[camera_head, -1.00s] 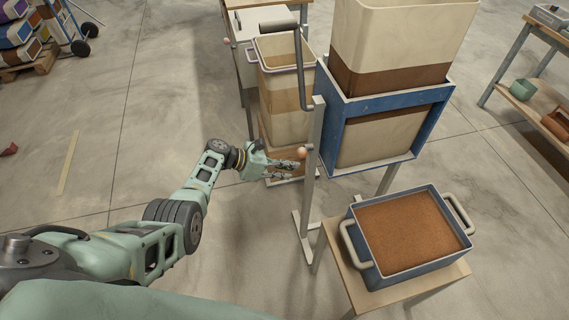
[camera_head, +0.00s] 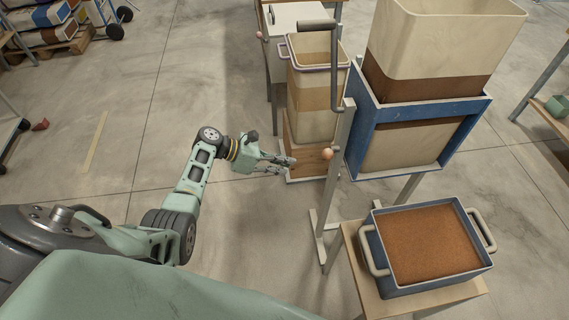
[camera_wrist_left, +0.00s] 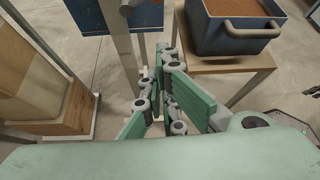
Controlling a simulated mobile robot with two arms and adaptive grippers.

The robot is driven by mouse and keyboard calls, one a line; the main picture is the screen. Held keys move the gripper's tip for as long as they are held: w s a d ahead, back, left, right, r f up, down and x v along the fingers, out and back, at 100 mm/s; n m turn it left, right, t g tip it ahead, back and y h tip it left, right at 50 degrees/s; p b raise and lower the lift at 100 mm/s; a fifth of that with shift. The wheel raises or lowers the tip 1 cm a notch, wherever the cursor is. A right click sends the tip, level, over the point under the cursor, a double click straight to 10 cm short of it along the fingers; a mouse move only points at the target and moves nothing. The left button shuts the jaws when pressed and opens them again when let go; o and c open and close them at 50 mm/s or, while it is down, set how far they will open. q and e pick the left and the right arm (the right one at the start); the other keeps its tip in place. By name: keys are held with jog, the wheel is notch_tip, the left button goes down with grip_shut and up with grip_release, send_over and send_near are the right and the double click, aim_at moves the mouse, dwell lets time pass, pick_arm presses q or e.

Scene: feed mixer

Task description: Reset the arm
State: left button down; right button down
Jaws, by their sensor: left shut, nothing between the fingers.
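My left gripper (camera_head: 289,165) is shut and empty in the head view. It hangs above the floor, to the left of the mixer's grey post (camera_head: 338,165) and the round copper-coloured knob (camera_head: 327,154), apart from both. In the left wrist view the green fingers (camera_wrist_left: 163,62) are together with nothing held, pointing toward the post (camera_wrist_left: 119,45). My right gripper is not in view.
A blue tray of brown feed (camera_head: 374,248) stands on a small wooden table (camera_head: 355,262). A tall bin (camera_head: 307,100) stands behind my gripper.

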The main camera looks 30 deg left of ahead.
pick_arm(q)
jog(key=s+a+f+m+g+y+b, duration=0.1)
jog(key=s+f+m+g+y, duration=0.2)
jog(key=s+f, duration=0.9)
jog(key=s+f+m+g+y+b, duration=0.1)
jog(key=s+f+m+y, duration=0.2)
jog(key=s+f+m, duration=0.85)
jog(key=s+d+f+m+y+b, duration=0.1)
jog(key=s+f+m+y, duration=0.1)
jog(key=s+f+m, duration=0.4)
jog(key=s+d+f+m+g+y+b, duration=0.1)
jog(key=s+d+f+m+y, duration=0.1)
jog(key=s+f+m, duration=0.5)
jog(key=s+f, duration=0.5)
jog(key=s, duration=0.8)
jog(key=shift+d+f+b, duration=0.15)
jog(key=shift+d+b, duration=0.15)
jog(key=shift+b, duration=0.05)
